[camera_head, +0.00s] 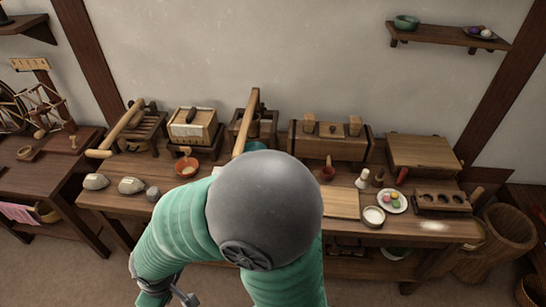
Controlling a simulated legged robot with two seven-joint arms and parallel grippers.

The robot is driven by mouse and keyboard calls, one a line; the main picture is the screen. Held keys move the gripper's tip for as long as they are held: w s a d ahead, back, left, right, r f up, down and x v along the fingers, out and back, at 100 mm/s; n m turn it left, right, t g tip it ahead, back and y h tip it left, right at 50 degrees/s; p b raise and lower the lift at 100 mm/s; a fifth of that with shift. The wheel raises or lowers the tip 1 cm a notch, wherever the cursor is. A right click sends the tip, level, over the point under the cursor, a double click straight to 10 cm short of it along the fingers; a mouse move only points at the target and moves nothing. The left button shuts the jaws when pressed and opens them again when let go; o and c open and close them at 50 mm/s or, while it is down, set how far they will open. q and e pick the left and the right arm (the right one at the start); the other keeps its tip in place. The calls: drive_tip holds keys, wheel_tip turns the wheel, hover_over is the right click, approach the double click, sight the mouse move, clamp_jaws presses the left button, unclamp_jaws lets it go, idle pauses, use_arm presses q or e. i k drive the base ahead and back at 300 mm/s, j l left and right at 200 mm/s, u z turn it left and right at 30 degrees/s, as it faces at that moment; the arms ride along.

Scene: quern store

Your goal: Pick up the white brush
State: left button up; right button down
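A small upright thing with a white, flared lower part (363,178) stands on the long wooden bench, right of centre; it looks like the white brush, but it is too small to be sure. A similar brown one (379,178) stands just right of it, and a red one (403,175) leans further right. A green ribbed limb of mine with a grey dome fills the lower middle and hides part of the bench. A grey metal part shows at its lower left end, with no clear fingers. I see nothing held near the white thing.
A plate of coloured pieces (392,201) and a white-filled bowl (373,216) stand close in front of the white thing. A wooden chest (329,141) is behind, left. A holed block (441,201) is to the right. Boxes and stones crowd the bench's left.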

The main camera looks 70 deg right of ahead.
sight(362, 183)
drive_tip(key=z, duration=3.2)
drive_tip(key=i+u, duration=0.75)
drive_tip(key=i+l+u, duration=0.2)
drive_tip(key=u, duration=0.2)
drive_tip(key=i, duration=0.1)
